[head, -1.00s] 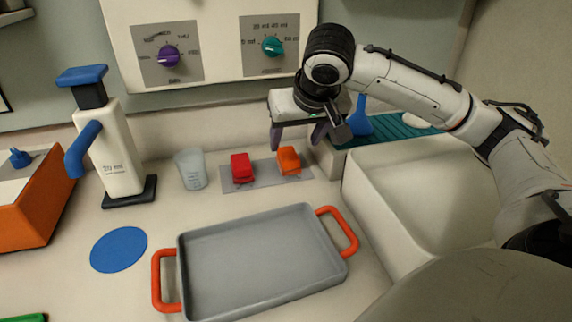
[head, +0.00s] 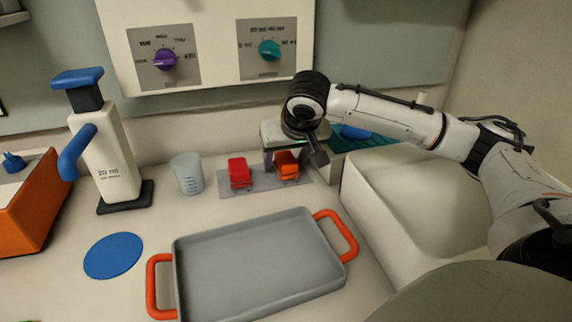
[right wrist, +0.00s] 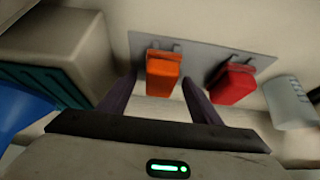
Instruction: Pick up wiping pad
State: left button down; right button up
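An orange block (head: 287,168) and a red block (head: 240,173) stand side by side on a flat grey mat (head: 264,181) by the wall. Both also show in the right wrist view, orange (right wrist: 161,70) and red (right wrist: 232,84). No thing is marked as the wiping pad, and I cannot tell which block, if either, it is. My right gripper (head: 288,156) is open, low over the orange block. In the right wrist view, its two dark fingers (right wrist: 160,88) flank the near end of the orange block, apart from each other. My left gripper is out of view.
A measuring cup (head: 187,174) stands left of the blocks, beside a white dispenser (head: 104,160). A grey tray (head: 258,265) with orange handles fills the front, near a blue disc (head: 113,256). A sink (head: 405,205) lies to the right.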

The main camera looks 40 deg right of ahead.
aim_at(286, 157)
jog(key=c, duration=1)
notch_tip(286, 157, up, 10)
jog(key=shift+r+p, duration=0.1)
jog(key=shift+p, duration=0.85)
jog(key=shift+o, duration=1)
jog(key=shift+c, duration=0.5)
